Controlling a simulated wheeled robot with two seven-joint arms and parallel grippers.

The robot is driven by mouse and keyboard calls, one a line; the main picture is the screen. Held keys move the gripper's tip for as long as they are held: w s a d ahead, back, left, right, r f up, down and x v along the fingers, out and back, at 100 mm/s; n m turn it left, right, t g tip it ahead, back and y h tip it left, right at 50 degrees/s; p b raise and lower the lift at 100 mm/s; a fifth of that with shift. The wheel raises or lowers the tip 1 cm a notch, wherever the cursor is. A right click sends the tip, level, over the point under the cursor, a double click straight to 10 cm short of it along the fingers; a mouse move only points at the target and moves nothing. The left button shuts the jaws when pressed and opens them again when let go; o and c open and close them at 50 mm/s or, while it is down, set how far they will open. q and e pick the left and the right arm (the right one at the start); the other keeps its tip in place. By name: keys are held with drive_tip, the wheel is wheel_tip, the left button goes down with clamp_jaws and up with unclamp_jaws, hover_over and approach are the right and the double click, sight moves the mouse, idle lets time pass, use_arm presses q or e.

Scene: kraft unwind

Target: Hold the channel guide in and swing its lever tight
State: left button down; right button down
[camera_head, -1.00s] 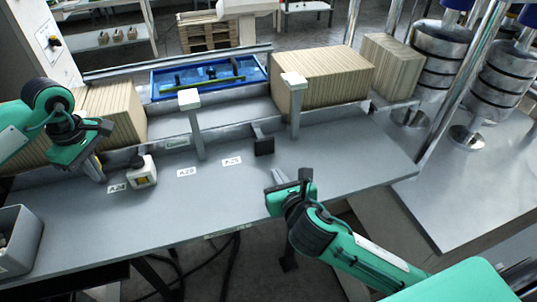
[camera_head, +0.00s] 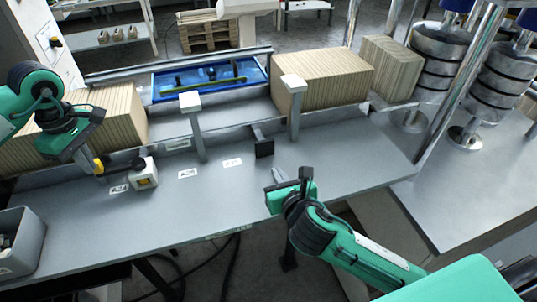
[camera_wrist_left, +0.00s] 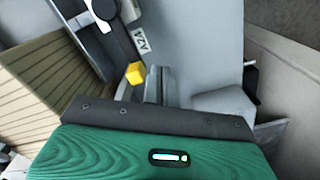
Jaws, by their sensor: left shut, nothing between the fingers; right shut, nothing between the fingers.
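A pale block with a black knob (camera_head: 145,175), seemingly the channel guide, stands by the left label on the grey bench. A dark lever (camera_wrist_left: 122,38) runs from the knob to a yellow tip (camera_wrist_left: 135,73); the yellow tip also shows in the head view (camera_head: 99,165). My left gripper (camera_head: 90,160) is shut and empty, close beside the yellow tip; its fingers also show in the left wrist view (camera_wrist_left: 155,84). Whether they touch the lever I cannot tell. My right gripper (camera_head: 275,177) is shut and empty over the front of the bench.
Two pale-capped posts (camera_head: 191,101) (camera_head: 293,82) and a black plate (camera_head: 264,147) stand on the bench. Kraft stacks (camera_head: 320,78) and a blue tray (camera_head: 165,93) lie behind. A grey bin (camera_head: 30,235) stands front left. The middle front of the bench is clear.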

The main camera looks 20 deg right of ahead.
drive_tip(key=shift+r+p, duration=0.55)
drive_tip(key=shift+r, duration=0.1)
use_arm(q)
drive_tip(key=r, duration=0.2)
drive_tip(key=s+r, duration=0.1)
drive_tip(key=r, duration=0.1)
drive_tip(key=shift+r, duration=0.2)
drive_tip(key=shift+f, duration=0.1)
